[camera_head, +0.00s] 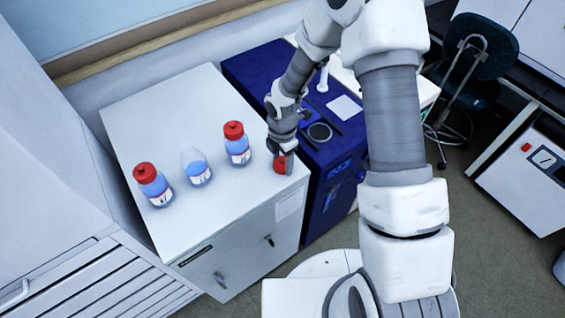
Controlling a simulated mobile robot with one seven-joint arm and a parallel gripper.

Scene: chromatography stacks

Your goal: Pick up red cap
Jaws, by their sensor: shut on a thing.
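A red cap (280,166) is at the right edge of the white cabinet top (220,213). My gripper (284,161) reaches down over it and is shut on it; the fingers partly hide it. I cannot tell whether the cap touches the surface. To the left stand three bottles with blue liquid: a red-capped bottle (238,146), an uncapped bottle (197,169) in the middle, and another red-capped bottle (152,185) at the far left. All three stand upright.
A dark blue machine (345,158) stands right beside the cabinet. A white bench (425,90) lies behind it, and a dark chair (480,52) is at the back right. The cabinet top in front of the bottles is clear.

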